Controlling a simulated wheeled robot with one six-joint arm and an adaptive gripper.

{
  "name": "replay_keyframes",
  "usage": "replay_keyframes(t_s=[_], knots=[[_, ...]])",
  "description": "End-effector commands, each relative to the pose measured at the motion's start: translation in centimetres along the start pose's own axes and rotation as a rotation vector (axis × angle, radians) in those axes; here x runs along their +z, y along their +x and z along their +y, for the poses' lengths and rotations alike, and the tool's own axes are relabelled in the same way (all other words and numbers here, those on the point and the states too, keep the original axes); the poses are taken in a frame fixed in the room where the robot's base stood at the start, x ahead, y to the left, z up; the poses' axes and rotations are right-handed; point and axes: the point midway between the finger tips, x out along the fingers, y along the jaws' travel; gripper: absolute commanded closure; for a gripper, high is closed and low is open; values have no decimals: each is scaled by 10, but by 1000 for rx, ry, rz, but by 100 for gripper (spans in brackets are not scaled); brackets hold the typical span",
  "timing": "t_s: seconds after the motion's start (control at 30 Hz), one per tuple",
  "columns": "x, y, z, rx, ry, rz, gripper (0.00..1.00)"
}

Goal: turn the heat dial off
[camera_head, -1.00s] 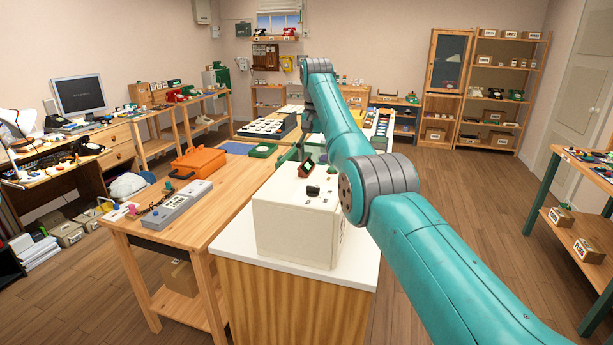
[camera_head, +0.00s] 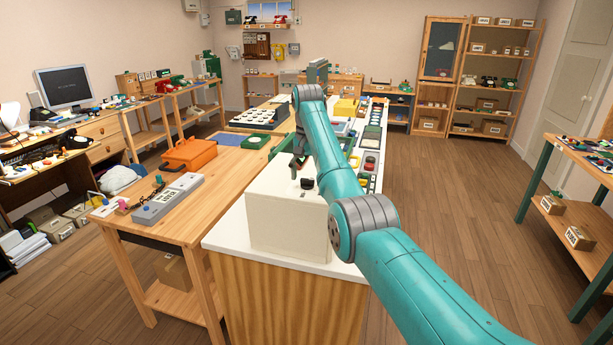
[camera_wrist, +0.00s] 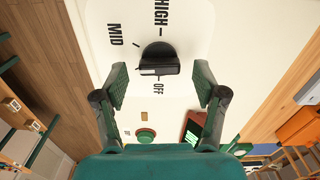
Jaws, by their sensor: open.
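The heat dial (camera_wrist: 158,62) is a round black knob with a raised bar on a cream panel marked HIGH, MID and OFF. Its bar lies across the wrist picture, just above the OFF mark; which mark it points at I cannot tell. The dial also shows in the head view (camera_head: 307,184) on top of the cream box (camera_head: 285,222). My gripper (camera_wrist: 160,78) is open and empty, with one finger on each side of the dial and a gap to both. In the head view my arm partly hides the box.
A green round button (camera_wrist: 145,135) and a small dark screen (camera_wrist: 193,128) are on the wrist-view panel, near my gripper's base. In the head view, a grey labelled device (camera_head: 168,199) and an orange case (camera_head: 189,154) sit on the wooden table at left. Floor at right is clear.

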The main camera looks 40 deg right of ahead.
Motion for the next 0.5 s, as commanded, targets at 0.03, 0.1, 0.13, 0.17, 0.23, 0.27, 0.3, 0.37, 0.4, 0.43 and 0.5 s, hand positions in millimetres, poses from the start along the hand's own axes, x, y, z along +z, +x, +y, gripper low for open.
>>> replay_keyframes(t_s=[0.03,0.1,0.13,0.17,0.23,0.27,0.3,0.37,0.4,0.43,0.5], knots=[[0,3,0,0,0,0,29],[1,5,1,0,1,0,29],[1,6,1,0,1,0,29],[1,6,1,0,1,0,29],[1,6,1,0,1,1,29],[1,6,1,0,1,1,29],[1,6,1,0,1,1,29],[1,6,1,0,1,1,29],[1,6,1,0,1,0,29],[1,6,1,0,1,0,37],[1,6,1,0,1,0,54]])
